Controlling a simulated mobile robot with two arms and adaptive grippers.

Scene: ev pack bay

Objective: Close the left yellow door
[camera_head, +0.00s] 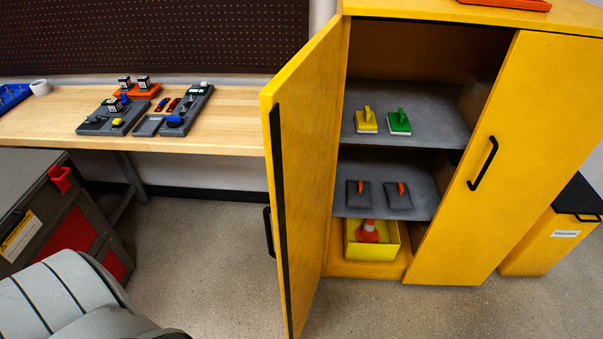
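The left yellow door (308,170) of the yellow cabinet stands wide open, swung out toward me. Its black edge strip (280,200) faces me, and a black handle (268,232) sticks out on its left, outer side. The right yellow door (510,160) is shut and has a black handle (483,163). Neither of my grippers is in view.
Open shelves (405,125) hold yellow and green blocks and two dark pads. A yellow bin (368,249) with an orange cone is below. A wooden workbench (235,125) and a grey-red case (60,215) stand left. The floor (205,245) before the door is clear.

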